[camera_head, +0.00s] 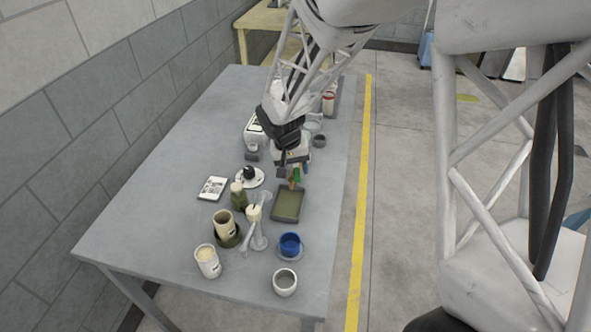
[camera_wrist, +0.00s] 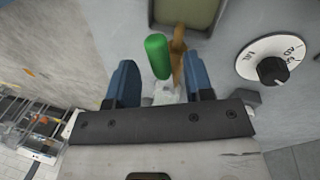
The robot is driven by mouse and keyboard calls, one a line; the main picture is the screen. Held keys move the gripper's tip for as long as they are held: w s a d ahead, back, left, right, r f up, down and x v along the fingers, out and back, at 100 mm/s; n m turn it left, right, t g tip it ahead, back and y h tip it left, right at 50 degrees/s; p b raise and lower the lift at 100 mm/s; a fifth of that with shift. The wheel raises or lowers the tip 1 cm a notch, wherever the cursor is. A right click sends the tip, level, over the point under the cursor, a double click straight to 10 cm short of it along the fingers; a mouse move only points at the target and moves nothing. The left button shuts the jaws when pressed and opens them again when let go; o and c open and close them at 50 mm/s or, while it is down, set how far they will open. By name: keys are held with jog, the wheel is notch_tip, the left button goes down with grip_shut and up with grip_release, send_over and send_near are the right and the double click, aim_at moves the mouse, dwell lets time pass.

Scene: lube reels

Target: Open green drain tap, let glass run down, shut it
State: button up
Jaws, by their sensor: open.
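The green tap handle (camera_wrist: 158,55) stands up in the wrist view, beside a brass-coloured tap body (camera_wrist: 178,55). My gripper (camera_wrist: 160,88) is open, with one blue finger on each side of the line to the handle. The handle's tip lies a little beyond the fingertips in the picture. I cannot tell whether either finger touches it. In the head view the green handle (camera_head: 297,173) shows small just below my gripper (camera_head: 290,170), above the back of a shallow olive tray (camera_head: 276,212). I cannot make out the glass or its level.
A white dial with a black knob (camera_wrist: 272,70) sits right of the gripper in the wrist view. The table's left front is clear.

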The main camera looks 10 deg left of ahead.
jog(key=shift+f, duration=0.4)
grip_shut()
